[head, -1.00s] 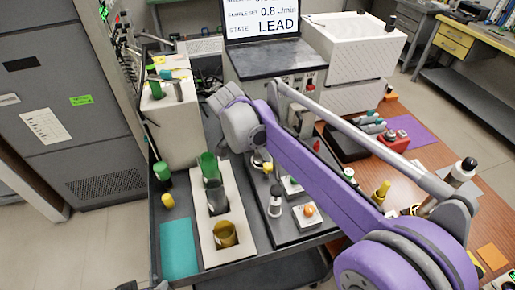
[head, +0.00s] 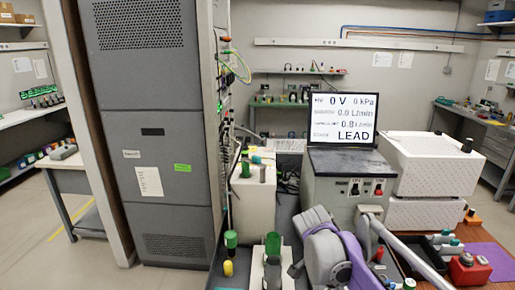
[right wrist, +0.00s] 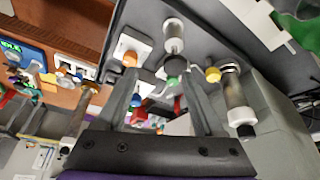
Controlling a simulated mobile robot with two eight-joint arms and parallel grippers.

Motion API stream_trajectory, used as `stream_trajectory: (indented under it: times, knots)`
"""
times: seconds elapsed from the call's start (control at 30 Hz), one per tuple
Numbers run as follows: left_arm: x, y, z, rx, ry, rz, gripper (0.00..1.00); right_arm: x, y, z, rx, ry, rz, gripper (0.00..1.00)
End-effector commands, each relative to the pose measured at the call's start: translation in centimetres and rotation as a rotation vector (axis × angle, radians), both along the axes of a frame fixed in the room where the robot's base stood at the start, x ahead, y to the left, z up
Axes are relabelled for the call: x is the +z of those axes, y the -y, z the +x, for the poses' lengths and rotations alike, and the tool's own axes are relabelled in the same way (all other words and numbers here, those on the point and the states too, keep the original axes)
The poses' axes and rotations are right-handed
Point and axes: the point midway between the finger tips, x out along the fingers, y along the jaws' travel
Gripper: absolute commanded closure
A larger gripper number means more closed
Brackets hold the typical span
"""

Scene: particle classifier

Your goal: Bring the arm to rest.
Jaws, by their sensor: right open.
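My right arm (head: 345,262), purple and grey, reaches in from the lower right in the head view, over the bench beside the instruments. Its gripper cannot be made out there. In the right wrist view my right gripper (right wrist: 158,82) is open, its two dark fingers apart with nothing held between them. Beyond the fingers are a white-and-grey cylinder (right wrist: 174,38) and a glassy tube with a white cap (right wrist: 238,105). How far the fingers are from these is hard to tell. My left gripper is not in view.
A screen (head: 342,118) reading LEAD stands behind the arm. A white perforated box (head: 430,165) is to the right and a tall grey cabinet (head: 155,130) to the left. Green-topped (head: 231,240) and yellow (head: 228,268) items stand at the bench's left edge.

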Motion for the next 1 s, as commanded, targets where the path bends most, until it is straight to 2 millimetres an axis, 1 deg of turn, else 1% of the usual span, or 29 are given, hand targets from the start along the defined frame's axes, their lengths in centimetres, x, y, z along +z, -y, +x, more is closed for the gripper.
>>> stream_trajectory:
  times: [0.03, 0.1, 0.23, 0.37, 0.47, 0.5, 0.6, 0.7, 0.83, 0.9, 1.0]
  knots:
    - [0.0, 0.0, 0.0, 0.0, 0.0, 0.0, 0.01, 0.0, 0.0, 0.0, 0.0, 0.0, 0.0, 0.31]
    - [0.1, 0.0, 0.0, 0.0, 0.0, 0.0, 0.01, -0.1, 0.2, -2.0, 0.086, -0.012, 0.017, 0.31]
    - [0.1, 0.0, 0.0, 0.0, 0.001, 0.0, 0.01, -0.6, 0.1, -5.1, 0.238, -0.024, 0.041, 0.31]
    - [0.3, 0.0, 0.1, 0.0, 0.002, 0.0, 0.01, -1.5, 0.1, -8.7, 0.415, -0.027, 0.058, 0.31]
    - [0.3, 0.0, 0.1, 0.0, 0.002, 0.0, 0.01, -2.8, -0.1, -12.2, 0.577, -0.019, 0.063, 0.31]
    - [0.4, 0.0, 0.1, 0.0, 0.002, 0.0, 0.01, -3.4, -0.2, -13.7, 0.649, -0.012, 0.061, 0.31]
    - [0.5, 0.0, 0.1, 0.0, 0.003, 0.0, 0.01, -5.3, -0.7, -17.3, 0.823, 0.009, 0.046, 0.31]
    - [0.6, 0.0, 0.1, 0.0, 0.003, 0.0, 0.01, -7.3, -1.0, -20.2, 0.968, 0.032, 0.019, 0.31]
    - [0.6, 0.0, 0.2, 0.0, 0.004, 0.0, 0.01, -9.1, -1.4, -22.6, 1.098, 0.057, -0.018, 0.31]
    - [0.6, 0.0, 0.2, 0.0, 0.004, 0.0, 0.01, -9.8, -1.6, -23.3, 1.14, 0.065, -0.031, 0.31]
    - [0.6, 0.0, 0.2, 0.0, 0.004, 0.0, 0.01, -10.2, -1.7, -23.7, 1.167, 0.069, -0.042, 0.31]
